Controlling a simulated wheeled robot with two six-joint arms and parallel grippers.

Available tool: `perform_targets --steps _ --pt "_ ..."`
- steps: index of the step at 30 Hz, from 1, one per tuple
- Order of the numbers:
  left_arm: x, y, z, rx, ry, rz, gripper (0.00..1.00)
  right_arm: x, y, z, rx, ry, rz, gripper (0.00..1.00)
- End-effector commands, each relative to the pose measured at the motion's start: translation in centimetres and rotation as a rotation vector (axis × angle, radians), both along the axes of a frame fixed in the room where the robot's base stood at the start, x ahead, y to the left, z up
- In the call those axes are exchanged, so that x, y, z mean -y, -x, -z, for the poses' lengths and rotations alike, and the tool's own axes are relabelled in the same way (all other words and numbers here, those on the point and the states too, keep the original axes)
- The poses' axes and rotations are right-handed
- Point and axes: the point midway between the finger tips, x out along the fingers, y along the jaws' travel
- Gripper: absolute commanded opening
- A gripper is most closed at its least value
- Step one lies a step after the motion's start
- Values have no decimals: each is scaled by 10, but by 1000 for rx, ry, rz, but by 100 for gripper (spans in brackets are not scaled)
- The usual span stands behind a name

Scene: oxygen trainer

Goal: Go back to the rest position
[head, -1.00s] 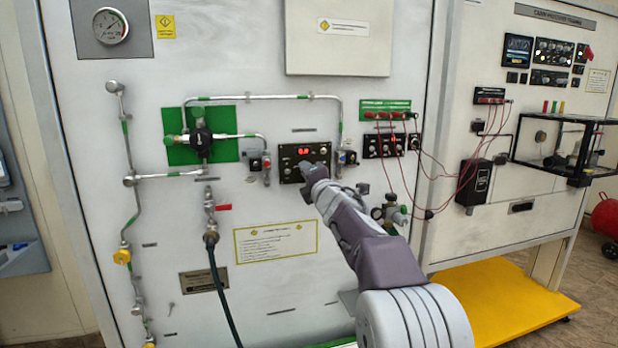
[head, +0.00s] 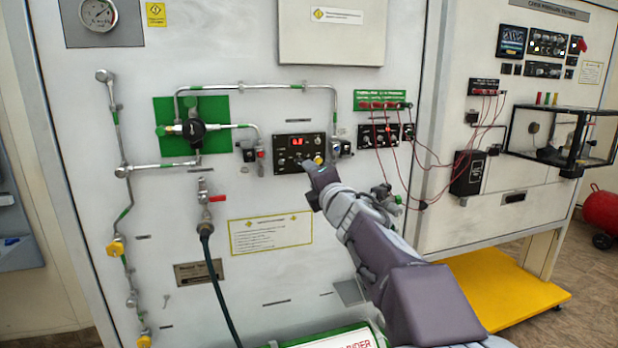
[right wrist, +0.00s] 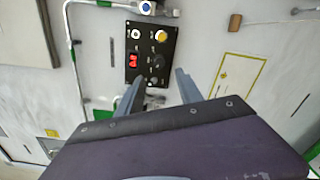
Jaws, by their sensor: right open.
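My right gripper (head: 312,172) is in front of the white trainer panel, just below a black control box (head: 299,152) with a lit red display. In the right wrist view its two fingers (right wrist: 158,90) are spread apart with nothing between them. The same black control box (right wrist: 150,48) shows ahead of the fingers, with its red display, a yellow knob and a white knob. My right arm comes in from the lower right of the head view. My left gripper is not in view.
A regulator on a green plate (head: 191,126) and metal pipes are on the panel's left. Red cables (head: 428,155) hang on the right. A clear box (head: 561,140) juts out at far right. A yellow base (head: 510,290) and a red tank (head: 602,212) are low right.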

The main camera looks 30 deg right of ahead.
Motion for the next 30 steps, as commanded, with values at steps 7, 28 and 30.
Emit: perform_targets --steps 7,28,30 --pt "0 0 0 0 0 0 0 -3 -2 0 0 0 -8 43" --pt "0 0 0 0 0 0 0 -165 152 405 -778 -1280 642 43" --pt "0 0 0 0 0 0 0 -167 186 423 -802 -1385 819 43"
